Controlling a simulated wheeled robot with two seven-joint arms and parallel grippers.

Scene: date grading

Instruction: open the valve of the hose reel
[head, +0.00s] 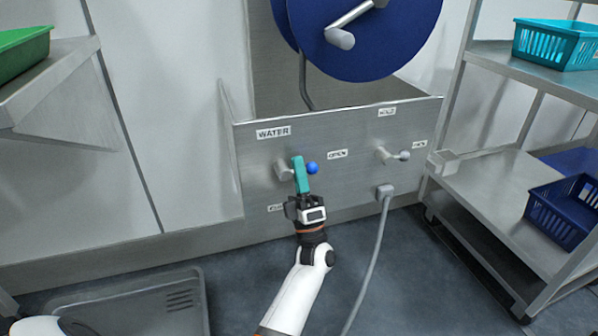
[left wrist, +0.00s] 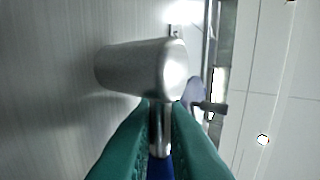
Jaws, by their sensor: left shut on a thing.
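The valve (head: 283,170) sits on a steel panel under a WATER label (head: 273,132). Its lever ends in a blue knob (head: 312,168) and points right, towards the label that seems to read OPEN (head: 338,154). My left gripper (head: 299,170) reaches up from below, its teal fingers shut on the lever between valve body and knob. In the left wrist view the grey valve body (left wrist: 140,68) shows above the fingers, with the thin lever (left wrist: 160,128) between them. The knob is mostly hidden there. My right gripper is not in view.
The blue hose reel (head: 375,45) with its crank is above the panel (head: 240,185). A second valve with a grey knob (head: 404,155) is to the right, above a grey hose (head: 374,260). Shelving with baskets (head: 567,208) stands at right; a floor tray (head: 110,295) lies at lower left.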

